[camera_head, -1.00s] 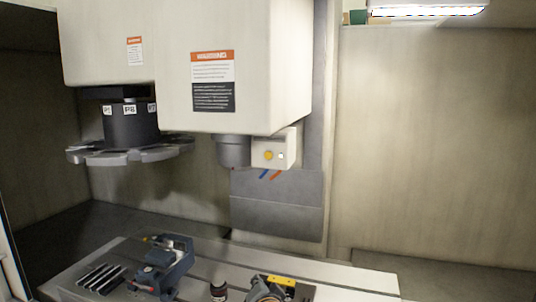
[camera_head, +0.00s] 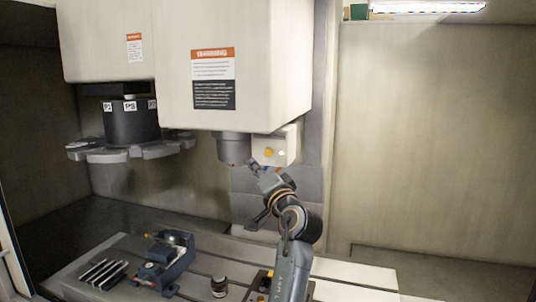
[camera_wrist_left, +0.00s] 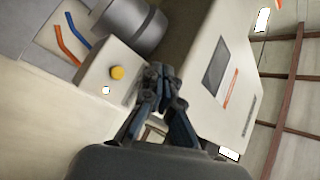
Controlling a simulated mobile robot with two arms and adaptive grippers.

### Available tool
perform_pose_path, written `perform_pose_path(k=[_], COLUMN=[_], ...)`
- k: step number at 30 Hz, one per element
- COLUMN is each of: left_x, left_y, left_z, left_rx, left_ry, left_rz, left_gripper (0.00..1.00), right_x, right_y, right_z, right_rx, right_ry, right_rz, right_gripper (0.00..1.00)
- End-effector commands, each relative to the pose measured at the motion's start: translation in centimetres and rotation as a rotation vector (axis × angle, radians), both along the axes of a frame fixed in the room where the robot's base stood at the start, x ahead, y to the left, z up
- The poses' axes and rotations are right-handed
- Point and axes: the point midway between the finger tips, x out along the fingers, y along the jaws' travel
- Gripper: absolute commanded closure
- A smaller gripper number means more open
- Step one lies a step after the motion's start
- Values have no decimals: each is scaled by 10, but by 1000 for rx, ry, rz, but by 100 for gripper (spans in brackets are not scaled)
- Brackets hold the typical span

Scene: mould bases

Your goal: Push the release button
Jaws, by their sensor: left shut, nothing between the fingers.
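The round yellow button (camera_head: 268,153) is on the front of a small cream box (camera_head: 291,142) beside the spindle, under the machine head. A smaller white button (camera_head: 281,153) sits to its right. My left gripper (camera_head: 254,166) is shut and empty, just below and left of the yellow button. In the left wrist view, the yellow button (camera_wrist_left: 117,72) is fully visible, to the left of my shut fingertips (camera_wrist_left: 158,72). I cannot tell whether the fingers touch the box; the button itself shows clear of them. My right gripper is in neither view.
The grey spindle (camera_head: 234,148) hangs close to the left of my fingers. A tool carousel (camera_head: 131,150) is farther left.

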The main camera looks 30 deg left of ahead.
Motion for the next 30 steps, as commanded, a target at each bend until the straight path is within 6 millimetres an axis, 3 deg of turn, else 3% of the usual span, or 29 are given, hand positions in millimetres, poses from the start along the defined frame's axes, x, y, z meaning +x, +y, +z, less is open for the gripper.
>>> perform_pose_path(k=[5,19,30], left_x=[10,71,85], left_y=[2,17,21], left_z=[0,-2,0], left_rx=[1,1,0], left_ry=[2,0,0], left_rz=[0,1,0], left_gripper=[100,100,100], right_x=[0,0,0], right_y=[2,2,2], right_z=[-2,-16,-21], right_rx=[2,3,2], right_ry=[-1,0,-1], right_rz=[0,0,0], right_gripper=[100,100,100])
